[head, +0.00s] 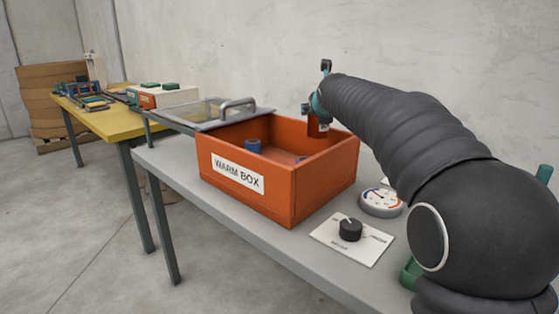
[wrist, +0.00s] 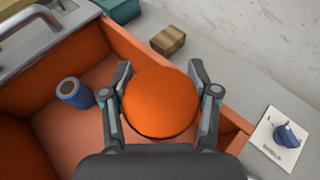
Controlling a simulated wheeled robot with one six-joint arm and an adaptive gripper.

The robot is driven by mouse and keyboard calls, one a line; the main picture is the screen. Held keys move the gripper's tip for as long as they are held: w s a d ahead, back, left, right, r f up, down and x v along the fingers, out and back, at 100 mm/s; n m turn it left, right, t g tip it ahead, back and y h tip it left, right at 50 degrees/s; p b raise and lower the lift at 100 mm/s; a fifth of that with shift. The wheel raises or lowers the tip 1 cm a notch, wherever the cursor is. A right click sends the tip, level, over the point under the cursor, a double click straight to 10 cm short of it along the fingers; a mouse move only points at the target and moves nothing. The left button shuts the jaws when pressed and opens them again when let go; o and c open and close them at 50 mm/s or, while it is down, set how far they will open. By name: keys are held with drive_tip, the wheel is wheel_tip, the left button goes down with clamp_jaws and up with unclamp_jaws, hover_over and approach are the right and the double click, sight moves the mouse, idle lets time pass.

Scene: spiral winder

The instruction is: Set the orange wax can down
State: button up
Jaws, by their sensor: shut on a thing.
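The orange wax can (wrist: 160,103) is between the two fingers of my gripper (wrist: 160,82), its round orange top facing the wrist camera. My gripper is shut on it. In the head view the can (head: 318,127) hangs at the back right part of the open orange warm box (head: 285,190), partly behind the arm. Its underside is hidden, so I cannot tell whether it touches the box floor. In the wrist view the can covers part of the box (wrist: 55,128) and its right wall.
A blue roll (wrist: 74,92) with a dark centre stands in the box, left of my gripper. The lid (head: 225,112) lies beyond the box. A dial gauge (head: 381,202) and a knob plate (head: 350,232) are to the right. A small brown block (wrist: 168,41) lies outside the box.

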drive_tip(key=shift+w+a+f, duration=0.95)
drive_tip(key=shift+a+f, duration=0.75)
drive_tip(key=shift+f, duration=0.15)
drive_tip(key=shift+w+a+f, duration=1)
drive_tip(key=shift+a+f, duration=0.65)
drive_tip(key=shift+f, duration=0.15)
drive_tip(key=shift+w+a+f, duration=0.95)
drive_tip(key=shift+a+f, duration=0.75)
drive_tip(key=shift+f, duration=0.15)
drive_tip(key=shift+f, duration=0.2)
drive_tip(key=o, duration=1.3)
drive_tip(key=shift+r, duration=0.1)
drive_tip(key=shift+r, duration=0.2)
drive_tip(key=v, duration=1.2)
drive_tip(key=shift+b, duration=0.4)
drive_tip(key=shift+f, duration=0.15)
